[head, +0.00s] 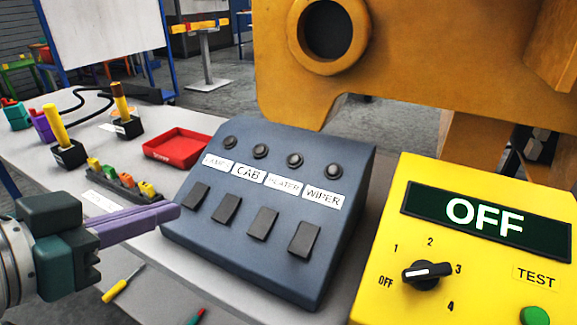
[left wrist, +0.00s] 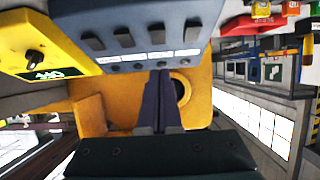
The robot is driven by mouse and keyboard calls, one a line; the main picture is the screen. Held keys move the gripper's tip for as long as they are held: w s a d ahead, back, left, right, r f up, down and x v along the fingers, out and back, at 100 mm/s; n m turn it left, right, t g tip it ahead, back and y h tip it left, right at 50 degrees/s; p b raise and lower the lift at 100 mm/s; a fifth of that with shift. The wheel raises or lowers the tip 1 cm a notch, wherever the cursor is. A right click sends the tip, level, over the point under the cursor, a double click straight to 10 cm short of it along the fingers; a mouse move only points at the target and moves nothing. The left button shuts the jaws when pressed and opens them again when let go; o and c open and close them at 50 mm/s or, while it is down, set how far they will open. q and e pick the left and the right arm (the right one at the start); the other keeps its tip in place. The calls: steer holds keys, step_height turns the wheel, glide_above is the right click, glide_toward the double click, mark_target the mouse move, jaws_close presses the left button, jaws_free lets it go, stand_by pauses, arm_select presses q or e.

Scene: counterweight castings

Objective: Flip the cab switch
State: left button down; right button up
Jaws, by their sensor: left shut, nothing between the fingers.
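The blue-grey switch panel (head: 345,195) stands on the table with several dark rocker switches in a row. The cab switch (head: 226,209) is second from the left, below the CAB label (head: 248,173). The round lamp above that label (head: 260,151) looks dark. My left gripper (head: 176,212) is shut and empty, its purple fingers pointing right, near the panel's left end. In the left wrist view the shut fingers (left wrist: 160,75) point up toward the panel (left wrist: 150,12), which appears upside down there. Whether the fingertips touch the panel cannot be told. My right gripper is not in view.
A yellow tester box (head: 395,215) showing OFF stands right of the panel. A red tray (head: 178,147), joystick levers (head: 60,130) and a strip of coloured connectors (head: 125,184) lie behind and left. A yellow-handled screwdriver (head: 118,289) lies in front. A large yellow casting (head: 420,60) stands behind.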

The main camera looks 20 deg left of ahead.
mark_target(223, 212)
arm_select(q)
steer(key=w+f, duration=0.1)
steer(key=w, duration=0.1)
steer(key=w+f+b, duration=0.1)
steer(key=w+f, duration=0.3)
steer(key=shift+w+d+f, duration=0.15)
steer(key=shift+w+d, duration=0.1)
steer(key=shift+d, duration=0.05)
steer(key=shift+w+f+b, duration=0.15)
steer(key=shift+f+b, duration=0.15)
steer(key=shift+f, duration=0.4)
steer(key=shift+r, duration=0.15)
steer(key=shift+r+p, duration=0.75)
steer(key=shift+p, duration=0.25)
